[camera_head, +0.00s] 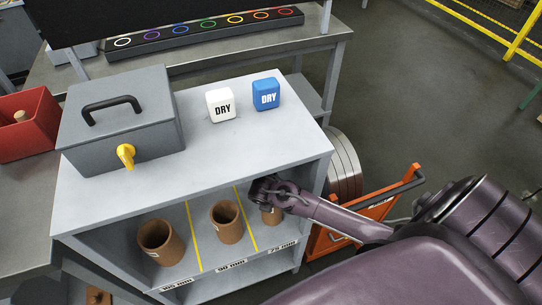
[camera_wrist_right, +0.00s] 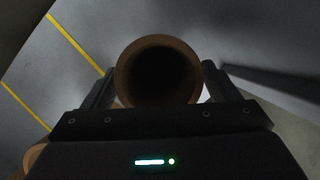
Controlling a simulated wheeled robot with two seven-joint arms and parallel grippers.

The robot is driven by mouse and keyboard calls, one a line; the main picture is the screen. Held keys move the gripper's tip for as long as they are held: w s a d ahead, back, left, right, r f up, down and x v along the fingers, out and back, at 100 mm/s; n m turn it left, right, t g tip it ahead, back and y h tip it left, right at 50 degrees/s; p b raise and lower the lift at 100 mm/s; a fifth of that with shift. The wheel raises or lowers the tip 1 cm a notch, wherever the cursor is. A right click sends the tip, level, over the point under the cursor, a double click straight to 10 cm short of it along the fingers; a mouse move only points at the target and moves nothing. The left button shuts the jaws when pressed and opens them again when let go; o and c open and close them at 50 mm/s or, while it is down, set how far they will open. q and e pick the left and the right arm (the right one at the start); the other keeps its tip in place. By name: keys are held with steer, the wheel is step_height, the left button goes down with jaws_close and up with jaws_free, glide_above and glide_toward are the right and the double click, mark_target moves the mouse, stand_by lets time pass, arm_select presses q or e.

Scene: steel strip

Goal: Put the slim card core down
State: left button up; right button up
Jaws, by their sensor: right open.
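The slim card core (camera_head: 270,216), a brown tube, stands on the lower shelf (camera_head: 215,262) of the grey bench, in the right section behind the label reading 75 mm. My right gripper (camera_head: 268,190) is at its top and hides part of it. In the right wrist view the core's round open end (camera_wrist_right: 158,72) lies between the two fingers of the gripper (camera_wrist_right: 158,85). The fingers are open, one on each side. Contact with the core cannot be told. My left gripper is out of view.
Two wider card cores, a middle one (camera_head: 227,221) and a left one (camera_head: 160,242), stand in the neighbouring sections, divided by yellow lines. A grey box (camera_head: 120,115), white block (camera_head: 220,105) and blue block (camera_head: 266,94) sit on top. An orange cart (camera_head: 365,215) stands right.

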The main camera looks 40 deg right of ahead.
steer(key=s+a+r+b, duration=0.1)
steer(key=s+a+r, duration=0.3)
steer(key=s+a, duration=0.4)
steer(key=a, duration=0.3)
steer(key=shift+s+r, duration=0.3)
steer(key=shift+s, duration=0.1)
